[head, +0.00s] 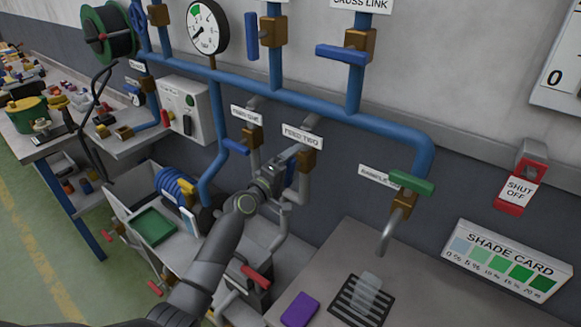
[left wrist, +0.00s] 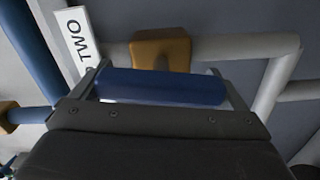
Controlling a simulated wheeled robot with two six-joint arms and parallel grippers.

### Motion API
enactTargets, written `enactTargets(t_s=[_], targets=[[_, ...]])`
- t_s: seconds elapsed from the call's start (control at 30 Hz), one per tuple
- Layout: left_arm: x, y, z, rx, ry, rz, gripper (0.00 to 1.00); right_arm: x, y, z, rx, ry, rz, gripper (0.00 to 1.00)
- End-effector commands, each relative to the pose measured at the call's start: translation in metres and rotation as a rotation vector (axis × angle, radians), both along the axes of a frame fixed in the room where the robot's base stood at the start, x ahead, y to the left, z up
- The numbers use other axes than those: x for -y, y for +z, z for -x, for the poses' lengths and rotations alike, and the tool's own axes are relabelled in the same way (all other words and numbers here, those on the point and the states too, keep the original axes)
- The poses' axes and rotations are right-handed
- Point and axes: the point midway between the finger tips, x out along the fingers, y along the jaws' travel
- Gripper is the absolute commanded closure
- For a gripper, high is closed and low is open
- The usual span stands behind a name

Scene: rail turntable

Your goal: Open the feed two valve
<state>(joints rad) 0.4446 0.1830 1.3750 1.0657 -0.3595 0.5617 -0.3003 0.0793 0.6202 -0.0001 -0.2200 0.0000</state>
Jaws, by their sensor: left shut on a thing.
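The feed two valve has a brass body (head: 308,161) on a grey pipe below the FEED TWO label (head: 302,138). My left gripper (head: 284,168) is at this valve, shut on its blue handle. In the left wrist view the blue handle (left wrist: 160,87) lies between the two fingers, in front of the brass body (left wrist: 162,50). There the handle looks roughly in line with the grey pipe (left wrist: 240,48). In the head view the gripper hides most of the handle. My right gripper is not in view.
A neighbouring valve with a blue handle (head: 236,147) is close on the left. The sample valve's green handle (head: 411,182) is to the right, above a grey bench (head: 345,245) with a purple block (head: 299,309). A blue pipe (head: 290,98) runs above.

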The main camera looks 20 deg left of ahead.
Motion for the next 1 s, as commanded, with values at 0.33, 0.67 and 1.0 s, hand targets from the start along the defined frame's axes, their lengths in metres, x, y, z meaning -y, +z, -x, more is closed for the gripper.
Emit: enactTargets(t_s=[0.33,0.67,1.0], targets=[[0.000,0.000,0.001,-0.001,0.000,-0.001,0.00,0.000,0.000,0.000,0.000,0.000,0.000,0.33],[-0.012,-0.002,0.032,-0.001,0.001,-0.002,0.00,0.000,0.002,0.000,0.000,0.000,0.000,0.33],[-0.035,-0.003,0.093,0.000,0.001,-0.004,0.00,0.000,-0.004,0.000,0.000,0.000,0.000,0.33]])
